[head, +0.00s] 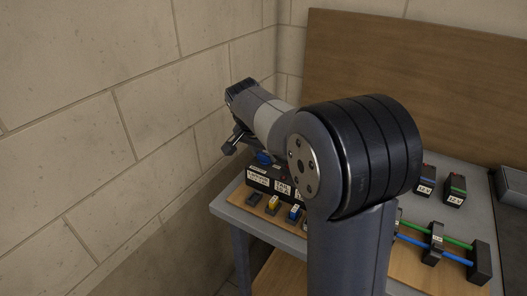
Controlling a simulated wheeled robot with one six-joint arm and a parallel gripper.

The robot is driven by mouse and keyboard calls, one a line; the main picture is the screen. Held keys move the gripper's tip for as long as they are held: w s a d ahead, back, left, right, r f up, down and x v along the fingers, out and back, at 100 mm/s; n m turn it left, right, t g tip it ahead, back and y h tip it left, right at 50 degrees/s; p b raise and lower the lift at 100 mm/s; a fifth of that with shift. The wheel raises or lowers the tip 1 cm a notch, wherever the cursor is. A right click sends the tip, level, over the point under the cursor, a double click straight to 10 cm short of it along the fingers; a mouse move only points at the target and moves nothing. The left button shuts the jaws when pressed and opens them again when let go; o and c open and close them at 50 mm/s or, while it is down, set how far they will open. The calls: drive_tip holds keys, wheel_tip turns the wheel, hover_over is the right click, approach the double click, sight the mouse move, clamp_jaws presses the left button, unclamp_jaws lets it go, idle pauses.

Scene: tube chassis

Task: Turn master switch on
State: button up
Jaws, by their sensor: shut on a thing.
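A black switch box (257,181) with white labels stands at the left end of the grey table. A blue knob (264,158) shows on its top, partly covered by my wrist. My gripper (246,149) reaches down over the box's back left part and is shut on the blue knob. My wrist hides most of the fingers, so the contact itself is not clear. The label text is too small to read with certainty, and I cannot tell the knob's turned position.
Yellow and blue fuse-like blocks (272,203) sit in front of the box. Two black 12 V blocks (455,190) and a holder with green and blue tubes (437,243) are at the right. A stone wall (100,130) stands close on the left, a wooden board (440,60) behind.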

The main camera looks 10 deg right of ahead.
drive_tip(key=n+t+y+p, duration=0.1)
drive_tip(key=n, duration=0.3)
drive_tip(key=shift+s+d+r, duration=0.1)
drive_tip(key=shift+d, duration=0.05)
drive_tip(key=n+y+p, duration=0.1)
drive_tip(key=n+y, duration=0.1)
drive_tip(key=n, duration=0.2)
drive_tip(key=shift+d+n, duration=0.15)
drive_tip(key=shift+n, duration=0.25)
drive_tip(key=n+y, duration=0.2)
drive_tip(key=n, duration=0.2)
drive_tip(key=shift+d+n, duration=0.1)
drive_tip(key=shift+n, duration=0.2)
drive_tip(key=shift+n+g+y, duration=0.4)
drive_tip(key=shift+n+y, duration=0.2)
drive_tip(key=shift+n, duration=1.3)
drive_tip(key=o, duration=1)
drive_tip(key=v, duration=1)
drive_tip(key=shift+d+r, duration=0.2)
drive_tip(key=shift+r, duration=0.1)
